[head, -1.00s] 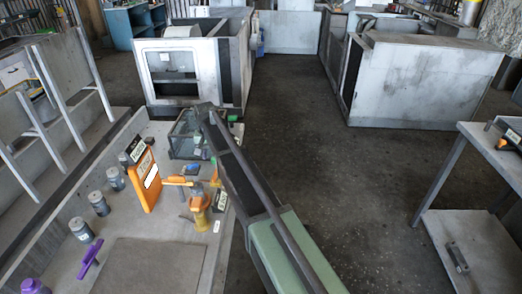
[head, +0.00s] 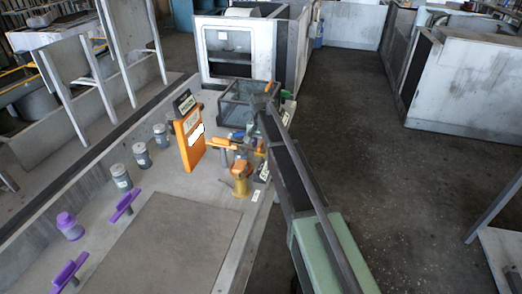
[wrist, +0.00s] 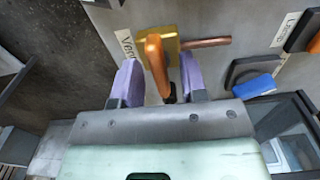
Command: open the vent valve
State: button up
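In the wrist view, the vent valve shows a brass body (wrist: 168,44) with an orange handle (wrist: 156,62) and a copper-coloured pipe to its right. A partly covered label (wrist: 127,42) reading "Ven" lies to its left. My gripper (wrist: 160,82) has two purple-grey fingers apart, one on each side of the orange handle. The handle reaches into the gap, and I see no clear contact with either finger. In the head view, my arm covers part of the bench edge, and I cannot clearly make out my gripper there.
Beside the vent valve is a blue handle (wrist: 252,88) on a black base. The bench carries an orange panel (head: 190,138), a yellow-orange fitting (head: 240,178), a glass-sided box (head: 236,100), grey jars and purple levers (head: 125,205). Open floor (head: 355,130) lies to the right.

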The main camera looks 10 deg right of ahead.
jog(key=shift+r, duration=0.1)
jog(key=shift+c, duration=0.4)
grip_shut()
jog(key=shift+n, duration=0.3)
jog(key=n, duration=0.3)
jog(key=shift+n, duration=0.3)
jog(key=n, duration=0.3)
jog(key=shift+n, duration=0.3)
jog(key=n, duration=0.4)
jog(key=shift+n, duration=2.1)
